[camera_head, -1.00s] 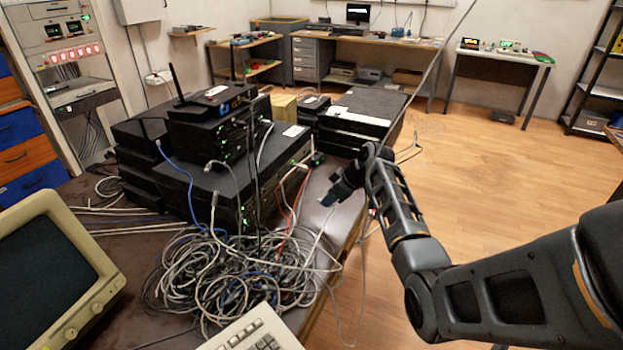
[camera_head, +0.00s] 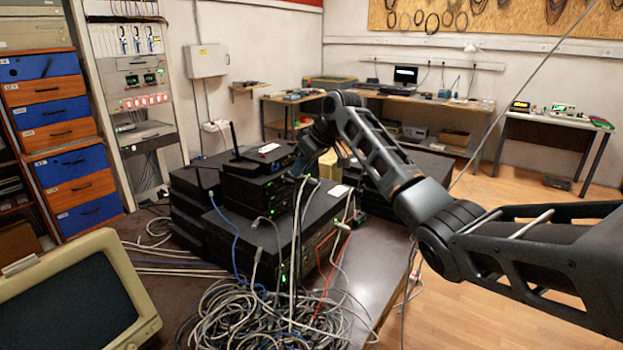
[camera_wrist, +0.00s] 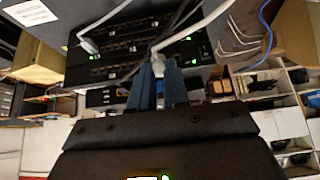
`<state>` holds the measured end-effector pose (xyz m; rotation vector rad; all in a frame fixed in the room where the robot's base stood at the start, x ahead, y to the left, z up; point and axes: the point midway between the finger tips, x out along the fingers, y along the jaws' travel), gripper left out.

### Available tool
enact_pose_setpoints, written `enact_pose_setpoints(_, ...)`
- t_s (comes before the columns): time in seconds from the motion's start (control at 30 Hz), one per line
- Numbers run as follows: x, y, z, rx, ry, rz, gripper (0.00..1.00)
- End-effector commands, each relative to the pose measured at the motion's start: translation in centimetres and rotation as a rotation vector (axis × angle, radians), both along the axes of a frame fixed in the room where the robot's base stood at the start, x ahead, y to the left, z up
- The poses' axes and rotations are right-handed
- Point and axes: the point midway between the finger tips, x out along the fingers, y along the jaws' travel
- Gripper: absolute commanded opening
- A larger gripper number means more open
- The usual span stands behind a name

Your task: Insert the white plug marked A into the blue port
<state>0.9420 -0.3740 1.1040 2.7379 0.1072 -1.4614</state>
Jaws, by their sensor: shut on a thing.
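My gripper (camera_head: 299,172) is at the right side of the upper black box (camera_head: 258,185) in the stack, close to its port face. In the wrist view its two blue-grey fingers (camera_wrist: 159,85) are shut on a pale plug (camera_wrist: 158,68), with a white-grey cable running up from it. The letter on the plug cannot be read. A small blue patch (camera_wrist: 160,88) shows between the fingers; I cannot tell whether it belongs to the plug or a port. The blue port cannot be made out for sure; the arm hides part of the face. Whether the plug touches a port cannot be told.
A router with an antenna (camera_head: 262,155) tops the stack. A large cable tangle (camera_head: 265,318) lies in front, and several cables hang by the ports. A beige monitor (camera_head: 75,295) stands at the lower left. The table's right part (camera_head: 365,265) is mostly bare.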

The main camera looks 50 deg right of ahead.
Motion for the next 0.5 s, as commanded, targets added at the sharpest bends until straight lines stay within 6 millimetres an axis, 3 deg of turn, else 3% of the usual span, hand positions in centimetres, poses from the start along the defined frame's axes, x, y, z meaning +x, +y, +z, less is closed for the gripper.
enact_pose_setpoints(0.5,3.8,0.3,-0.2,-0.001,-0.001,0.002,0.0)
